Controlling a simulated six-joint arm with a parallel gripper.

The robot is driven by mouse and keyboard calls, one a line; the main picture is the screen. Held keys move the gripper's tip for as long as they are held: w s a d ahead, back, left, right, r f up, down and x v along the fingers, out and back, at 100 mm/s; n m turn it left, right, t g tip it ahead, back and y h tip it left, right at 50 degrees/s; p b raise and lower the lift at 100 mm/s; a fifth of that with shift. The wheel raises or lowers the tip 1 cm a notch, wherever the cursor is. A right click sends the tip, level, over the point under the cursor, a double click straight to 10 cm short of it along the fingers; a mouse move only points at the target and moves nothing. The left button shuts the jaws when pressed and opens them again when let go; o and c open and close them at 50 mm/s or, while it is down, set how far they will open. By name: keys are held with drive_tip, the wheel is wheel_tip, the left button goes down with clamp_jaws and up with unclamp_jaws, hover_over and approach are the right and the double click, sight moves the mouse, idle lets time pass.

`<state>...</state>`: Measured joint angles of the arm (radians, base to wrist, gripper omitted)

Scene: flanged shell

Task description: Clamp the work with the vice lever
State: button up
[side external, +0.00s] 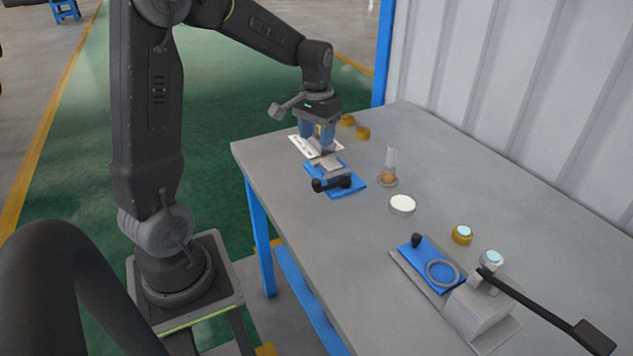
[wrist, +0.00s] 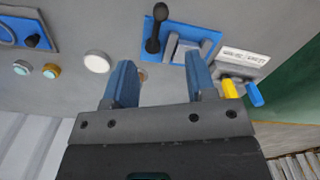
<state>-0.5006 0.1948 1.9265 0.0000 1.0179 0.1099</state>
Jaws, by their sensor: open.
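The vice is a small grey block (side external: 329,164) on a blue base plate (side external: 357,183). Its black lever (side external: 331,184) with a round knob lies at the near side of the plate. In the wrist view the lever (wrist: 155,28) stands left of the grey vice jaws (wrist: 186,50). Whether a workpiece sits between the jaws is not clear. My gripper (side external: 317,150) points down with blue fingers, above and just behind the vice, near the white labelled plate (side external: 300,146). It is open, and the wrist view shows a wide gap between its fingertips (wrist: 158,65). It does not touch the lever.
A yellow piece (wrist: 230,88) and a blue piece (wrist: 255,95) stand by the labelled plate. Two brass cylinders (side external: 362,132), a clear glass (side external: 390,160) and a white disc (side external: 402,204) stand nearby. A long-levered press (side external: 480,312) occupies the front right. The table's far right is clear.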

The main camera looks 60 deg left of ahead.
sight(316, 181)
wheel_tip(316, 181, down, 14)
drive_tip(key=shift+r, duration=0.1)
idle(0.5)
clamp_jaws()
idle(0.3)
